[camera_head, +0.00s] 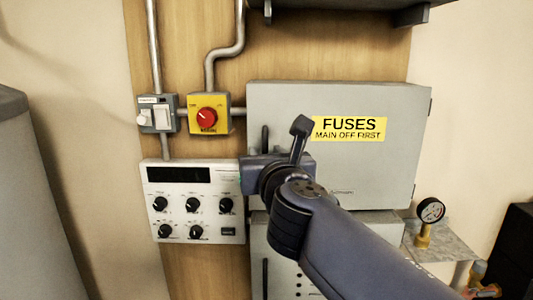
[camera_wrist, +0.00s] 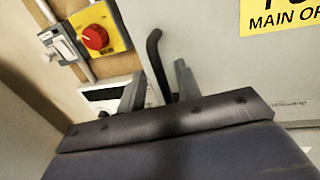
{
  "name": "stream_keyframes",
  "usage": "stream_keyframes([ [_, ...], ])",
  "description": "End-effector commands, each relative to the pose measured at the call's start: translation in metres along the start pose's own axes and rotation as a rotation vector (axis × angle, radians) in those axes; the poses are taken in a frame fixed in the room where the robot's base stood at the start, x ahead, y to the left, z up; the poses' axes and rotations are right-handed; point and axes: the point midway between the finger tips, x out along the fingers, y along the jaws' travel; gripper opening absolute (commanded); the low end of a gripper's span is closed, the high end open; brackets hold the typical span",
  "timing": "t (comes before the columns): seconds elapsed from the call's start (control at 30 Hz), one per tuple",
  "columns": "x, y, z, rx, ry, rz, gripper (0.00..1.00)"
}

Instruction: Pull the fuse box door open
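The fuse box door (camera_head: 395,160) is a flat grey panel with a yellow "FUSES MAIN OFF FIRST" label (camera_head: 349,129); it looks closed. Its dark upright handle (camera_head: 265,138) is near the door's left edge. The handle's bent upper part also shows in the wrist view (camera_wrist: 153,48). My gripper (camera_wrist: 159,71) is open, with a finger on each side of the handle in that view. I see gaps beside the handle; its lower end is hidden by my gripper body.
Left of the door are a yellow switch box with a red knob (camera_head: 207,114), a grey switch (camera_head: 157,114) and a white control panel (camera_head: 190,202). A second grey box (camera_head: 388,228) is below. A gauge (camera_head: 430,211) stands at lower right, and a shelf (camera_head: 345,5) is above.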

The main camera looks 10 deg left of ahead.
Motion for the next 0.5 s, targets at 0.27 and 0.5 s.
stream_keyframes([
  [0.27,0.0050,0.0001,-0.0002,0.001,0.000,0.001,0.33],
  [0.5,0.0048,0.0000,-0.0002,0.001,0.000,0.000,0.21],
])
